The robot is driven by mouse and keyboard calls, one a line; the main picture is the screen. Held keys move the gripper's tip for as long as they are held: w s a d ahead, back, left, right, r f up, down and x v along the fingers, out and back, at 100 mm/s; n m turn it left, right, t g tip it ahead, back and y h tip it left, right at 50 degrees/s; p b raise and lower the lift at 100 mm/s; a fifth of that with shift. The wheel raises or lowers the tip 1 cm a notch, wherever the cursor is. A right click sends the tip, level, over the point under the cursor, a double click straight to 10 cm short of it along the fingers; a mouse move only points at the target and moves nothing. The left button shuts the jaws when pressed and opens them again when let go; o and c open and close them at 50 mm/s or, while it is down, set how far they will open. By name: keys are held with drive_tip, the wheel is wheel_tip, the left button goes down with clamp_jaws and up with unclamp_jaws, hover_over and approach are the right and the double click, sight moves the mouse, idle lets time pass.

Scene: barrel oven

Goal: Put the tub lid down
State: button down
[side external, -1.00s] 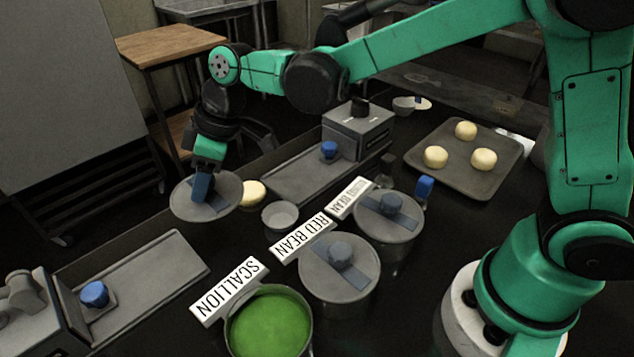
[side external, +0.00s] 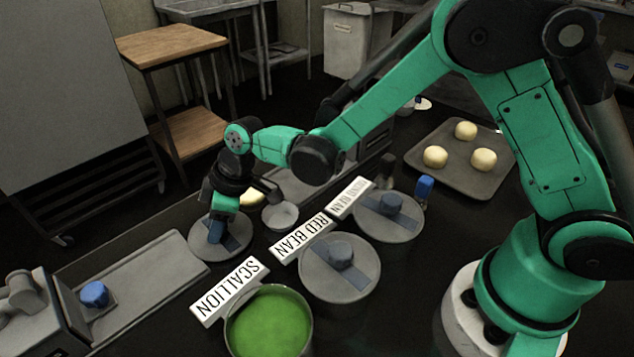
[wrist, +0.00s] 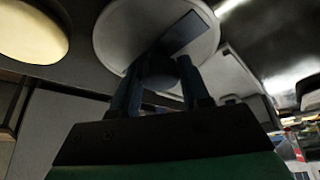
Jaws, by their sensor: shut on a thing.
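The tub lid (side external: 240,245) is a round grey disc with a dark blue strip across it. My gripper (side external: 217,230) is above it and shut on its knob. In the wrist view the lid (wrist: 115,35) shows beyond my gripper (wrist: 160,88), with the knob between the two fingers. The lid is low over the dark counter; I cannot tell whether it touches. The open scallion tub (side external: 307,318), filled with green, stands to the lower right behind a SCALLION sign (side external: 230,290).
Two lidded tubs stand to the right, the red bean one (side external: 315,280) and another (side external: 400,230). A small bowl (side external: 280,216) and a pale dough round (side external: 250,197) are close to the lid. A tray (side external: 455,180) holds dough rounds. A grey track (side external: 150,285) lies at left.

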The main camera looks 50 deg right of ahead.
drive_tip(key=shift+c, duration=2.1)
unclamp_jaws()
drive_tip(key=v, duration=1.1)
drive_tip(key=s+d+r+m+t+h, duration=0.2)
drive_tip(key=s+d+m+t+h, duration=0.1)
drive_tip(key=s+d+m, duration=0.7)
drive_tip(key=shift+d+r+t+h, duration=0.2)
drive_tip(key=shift+d+t+h, duration=0.3)
drive_tip(key=shift+d, duration=1.2)
